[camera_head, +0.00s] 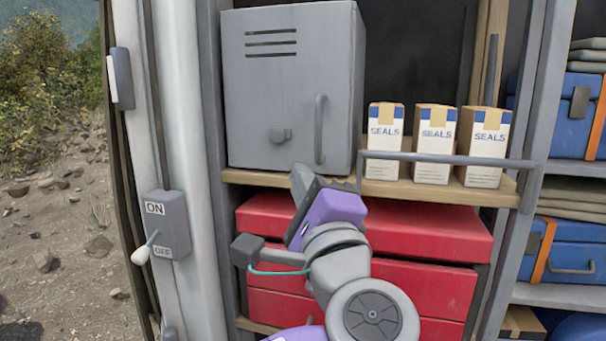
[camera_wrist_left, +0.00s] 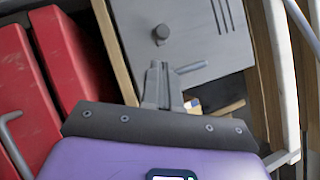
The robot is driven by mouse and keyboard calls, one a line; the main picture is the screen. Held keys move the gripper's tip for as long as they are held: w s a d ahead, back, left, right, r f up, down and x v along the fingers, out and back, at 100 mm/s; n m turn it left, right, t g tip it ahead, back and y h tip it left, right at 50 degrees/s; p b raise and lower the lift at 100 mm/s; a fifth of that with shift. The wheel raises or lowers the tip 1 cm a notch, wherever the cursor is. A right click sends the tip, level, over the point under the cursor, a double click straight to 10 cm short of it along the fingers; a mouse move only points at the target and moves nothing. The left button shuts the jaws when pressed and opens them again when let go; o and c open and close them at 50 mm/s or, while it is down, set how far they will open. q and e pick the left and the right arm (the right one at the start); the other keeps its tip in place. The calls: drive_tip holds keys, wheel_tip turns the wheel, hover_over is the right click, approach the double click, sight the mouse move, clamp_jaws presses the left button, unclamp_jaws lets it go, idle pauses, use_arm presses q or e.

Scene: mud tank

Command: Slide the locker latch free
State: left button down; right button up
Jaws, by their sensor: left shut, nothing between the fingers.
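The grey locker (camera_head: 285,85) stands on a wooden shelf, its door closed. It has slots at the top, a small latch knob (camera_head: 281,134) low on the door and a vertical handle (camera_head: 320,130) to the knob's right. My left gripper (camera_head: 303,178) is shut and empty, below the locker near the shelf's front edge, apart from the latch. In the left wrist view the shut fingers (camera_wrist_left: 158,82) point towards the locker door, with the latch knob (camera_wrist_left: 160,33) just beyond the tips and the handle (camera_wrist_left: 190,67) beside them. My right gripper is not in view.
Several SEALS boxes (camera_head: 433,144) stand right of the locker behind a grey rail (camera_head: 450,158). Red drawers (camera_head: 430,240) sit below the shelf (camera_head: 400,190). A switch box (camera_head: 167,224) marked ON and OFF is on the left post. Blue cases (camera_head: 565,250) fill the right shelves.

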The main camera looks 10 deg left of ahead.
sight(263, 151)
use_arm(q)
drive_tip(key=p+x, duration=0.2)
drive_tip(key=x, duration=0.5)
drive_tip(key=shift+w+a+r, duration=0.15)
drive_tip(key=shift+w, duration=0.1)
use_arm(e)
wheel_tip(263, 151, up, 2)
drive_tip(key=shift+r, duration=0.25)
use_arm(q)
drive_tip(key=a+b, duration=0.1)
drive_tip(key=a, duration=0.3)
drive_tip(key=shift+a, duration=0.3)
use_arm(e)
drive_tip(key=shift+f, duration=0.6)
